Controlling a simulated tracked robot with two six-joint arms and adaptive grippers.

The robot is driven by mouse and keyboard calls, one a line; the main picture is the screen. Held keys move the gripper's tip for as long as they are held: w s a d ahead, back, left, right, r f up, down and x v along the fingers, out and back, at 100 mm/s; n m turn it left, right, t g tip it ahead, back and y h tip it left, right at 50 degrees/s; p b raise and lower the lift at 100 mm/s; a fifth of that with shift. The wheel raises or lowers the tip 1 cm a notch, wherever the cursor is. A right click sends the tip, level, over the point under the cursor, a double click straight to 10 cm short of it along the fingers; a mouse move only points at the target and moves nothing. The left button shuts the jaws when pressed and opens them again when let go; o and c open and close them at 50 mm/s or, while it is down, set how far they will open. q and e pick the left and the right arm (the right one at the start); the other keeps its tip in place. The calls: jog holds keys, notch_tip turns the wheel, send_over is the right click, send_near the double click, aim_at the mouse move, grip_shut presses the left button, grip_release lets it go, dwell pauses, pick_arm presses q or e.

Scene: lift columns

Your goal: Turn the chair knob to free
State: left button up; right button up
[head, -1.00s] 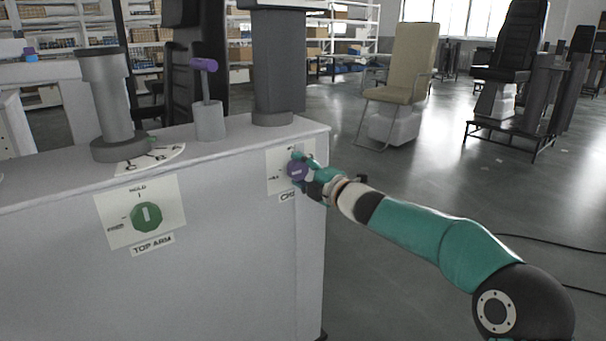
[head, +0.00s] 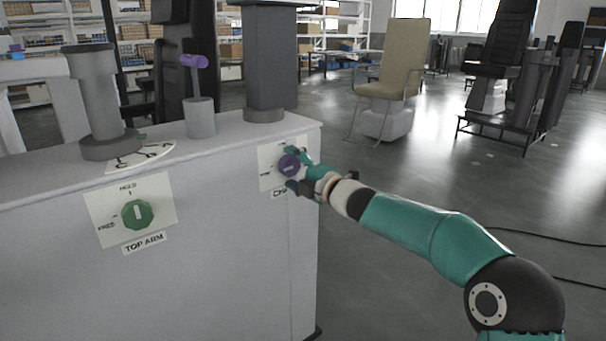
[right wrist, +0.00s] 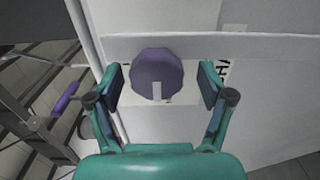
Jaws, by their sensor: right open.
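The purple chair knob (head: 289,165) sits on a white label plate (head: 266,168) at the right end of the grey console's front. Its white pointer mark lies roughly sideways in the head view. The plate's lettering is partly hidden by my gripper. My right gripper (head: 295,170) is open, with one finger above and one below the knob. In the right wrist view the knob (right wrist: 157,75) stands between the two open fingers (right wrist: 160,86), with a visible gap on each side. My left gripper is not in view.
A green knob (head: 137,214) labelled TOP ARM is on the same console (head: 220,250), to the left. A purple-handled lever (head: 194,62) and grey columns stand on top. A beige chair (head: 393,75) stands behind on open floor.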

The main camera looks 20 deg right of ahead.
jog(key=v, duration=1.1)
jog(key=shift+s+d, duration=0.15)
jog(key=shift+s, duration=0.25)
